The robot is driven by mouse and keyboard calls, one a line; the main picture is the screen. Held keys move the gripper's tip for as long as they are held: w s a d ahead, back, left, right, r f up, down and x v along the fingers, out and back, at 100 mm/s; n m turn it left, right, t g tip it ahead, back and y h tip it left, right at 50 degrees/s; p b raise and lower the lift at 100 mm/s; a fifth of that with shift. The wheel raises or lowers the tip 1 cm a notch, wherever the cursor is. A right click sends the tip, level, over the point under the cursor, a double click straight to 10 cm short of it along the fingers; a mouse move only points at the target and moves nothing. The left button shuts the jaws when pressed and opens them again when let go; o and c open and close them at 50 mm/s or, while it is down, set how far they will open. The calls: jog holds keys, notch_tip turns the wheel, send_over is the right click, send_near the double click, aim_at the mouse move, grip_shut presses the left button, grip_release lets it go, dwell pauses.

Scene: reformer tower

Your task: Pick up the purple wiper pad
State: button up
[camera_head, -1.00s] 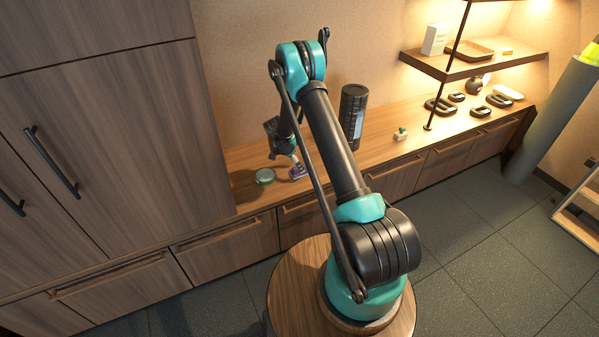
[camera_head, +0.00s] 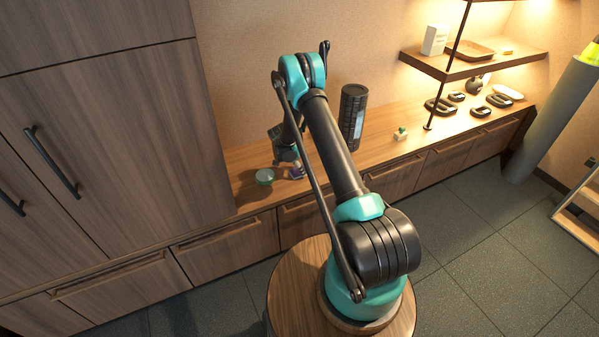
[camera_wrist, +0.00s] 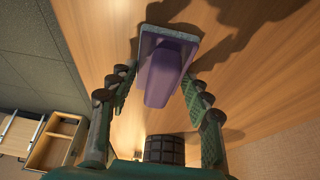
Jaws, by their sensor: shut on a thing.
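The purple wiper pad (camera_wrist: 165,73) has a purple grip block on a flat grey-edged base. In the wrist view it lies between the two fingers of my gripper (camera_wrist: 156,82), which are shut on it. In the head view the pad (camera_head: 296,173) is small, at the wooden counter, just below my gripper (camera_head: 291,162). The gripper partly hides it there. I cannot tell whether its base touches the counter.
A black ribbed cylinder (camera_head: 352,117) stands to the right, behind my arm.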

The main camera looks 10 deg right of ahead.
jog(key=shift+c, duration=1)
jog(key=shift+r, duration=0.1)
notch_tip(320, 180, up, 20)
jog(key=o, duration=0.7)
jog(key=c, duration=0.4)
